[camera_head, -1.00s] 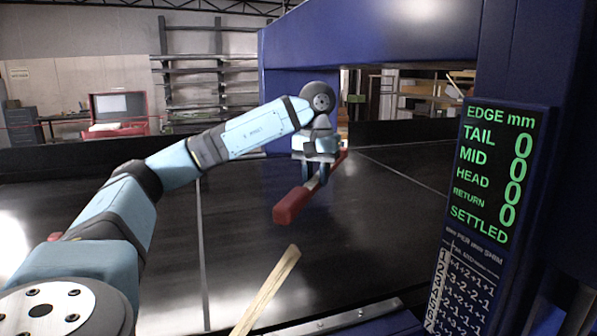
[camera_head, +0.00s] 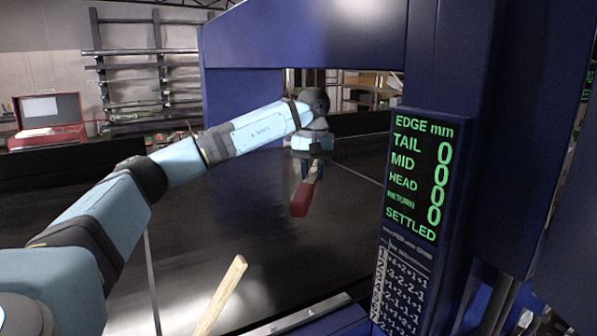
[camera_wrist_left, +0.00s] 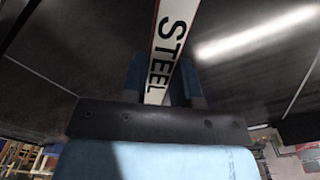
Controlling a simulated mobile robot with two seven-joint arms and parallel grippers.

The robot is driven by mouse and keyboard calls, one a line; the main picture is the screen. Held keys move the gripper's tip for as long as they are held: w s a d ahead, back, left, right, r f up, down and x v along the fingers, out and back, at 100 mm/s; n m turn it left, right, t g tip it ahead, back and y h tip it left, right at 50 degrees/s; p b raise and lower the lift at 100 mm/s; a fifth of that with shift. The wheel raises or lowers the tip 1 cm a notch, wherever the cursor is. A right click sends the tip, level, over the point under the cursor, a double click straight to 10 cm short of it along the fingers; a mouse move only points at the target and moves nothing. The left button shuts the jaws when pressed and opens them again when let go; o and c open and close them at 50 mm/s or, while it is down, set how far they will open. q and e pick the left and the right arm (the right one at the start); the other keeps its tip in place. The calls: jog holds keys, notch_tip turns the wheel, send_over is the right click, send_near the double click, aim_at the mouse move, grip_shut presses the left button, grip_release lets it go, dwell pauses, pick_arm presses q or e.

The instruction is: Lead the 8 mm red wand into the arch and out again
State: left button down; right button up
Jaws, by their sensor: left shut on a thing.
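The wand (camera_head: 300,198) has a thick red near end; in the left wrist view its pale bar (camera_wrist_left: 170,22) carries the word STEEL and a reddish edge. My left gripper (camera_head: 309,168) is shut on the bar, its two dark blue fingers (camera_wrist_left: 161,82) on either side. The wand is held above the black belt, red end toward me. The blue arch (camera_head: 240,120) stands around the belt, and the gripper shows against its opening. The wand's far end is hidden behind the gripper, so I cannot tell whether it is inside the arch. My right gripper is out of view.
The display (camera_head: 420,180) on the arch's near post reads 0 on its rows and SETTLED, above a number chart (camera_head: 402,290). A wooden stick (camera_head: 222,295) shows at the near edge. The dark belt (camera_head: 190,245) is otherwise clear. Shelves and a red case stand behind.

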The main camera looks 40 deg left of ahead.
pick_arm(q)
jog(key=s+a+b, duration=0.3)
jog(key=s+b, duration=0.1)
jog(key=s, duration=0.8)
jog(key=s+a+b, duration=0.4)
jog(key=s, duration=0.8)
jog(key=s+a+b, duration=0.3)
jog(key=s+b, duration=0.1)
jog(key=s, duration=0.8)
jog(key=shift+s+a, duration=0.25)
jog(key=shift+a, duration=0.05)
